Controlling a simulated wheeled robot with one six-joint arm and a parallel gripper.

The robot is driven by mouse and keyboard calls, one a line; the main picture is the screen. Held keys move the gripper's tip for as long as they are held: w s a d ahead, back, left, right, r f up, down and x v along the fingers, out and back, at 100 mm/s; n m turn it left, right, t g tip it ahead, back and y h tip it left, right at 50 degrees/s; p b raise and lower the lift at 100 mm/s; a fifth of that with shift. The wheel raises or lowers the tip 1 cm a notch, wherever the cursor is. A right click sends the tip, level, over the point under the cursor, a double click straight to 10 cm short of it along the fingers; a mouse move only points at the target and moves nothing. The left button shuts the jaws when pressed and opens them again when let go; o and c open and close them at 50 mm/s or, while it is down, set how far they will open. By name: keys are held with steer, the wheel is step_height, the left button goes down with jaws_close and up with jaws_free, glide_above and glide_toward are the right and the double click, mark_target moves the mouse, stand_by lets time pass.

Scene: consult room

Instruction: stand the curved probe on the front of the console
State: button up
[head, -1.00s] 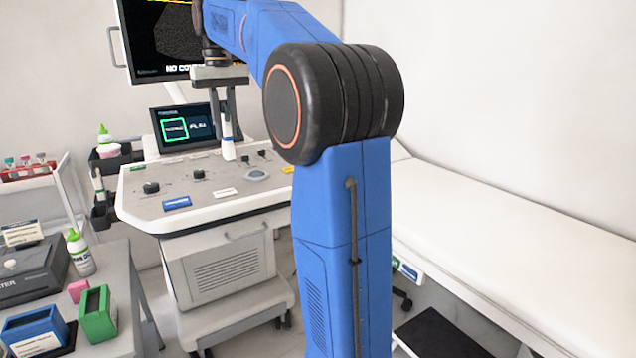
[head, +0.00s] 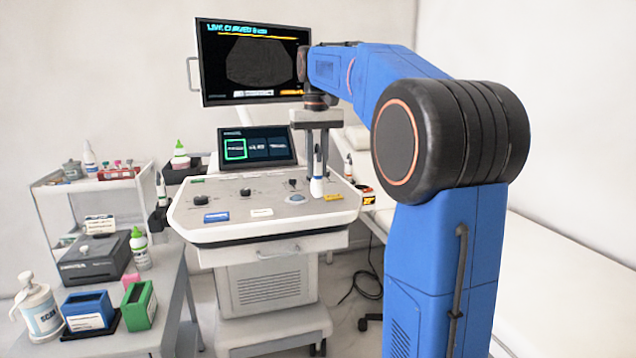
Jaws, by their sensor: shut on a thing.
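My gripper (head: 317,148) points down over the right part of the console (head: 225,237). It is shut on a slim white probe with a dark band, the curved probe (head: 317,186). The probe is upright, between the round trackball and a yellow label near the right side of the panel. Its lower end is at or just above the panel; I cannot tell whether it touches. The large monitor (head: 252,62) above reads "LIVE CURVED" and shows a dark scan sector.
A small screen (head: 257,147) stands behind the panel, and knobs sit on the panel. Side holders (head: 183,168) hang at the console's left. A grey table (head: 170,300) with bottle and boxes is at left. A white couch (head: 560,270) lies at right, behind my arm.

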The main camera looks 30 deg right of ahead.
mark_target(316, 180)
steer(key=shift+f, duration=2.1)
steer(key=shift+f, duration=0.15)
steer(key=o, duration=1)
steer(key=shift+c, duration=0.2)
step_height(316, 180, up, 12)
steer(key=shift+r, duration=0.15)
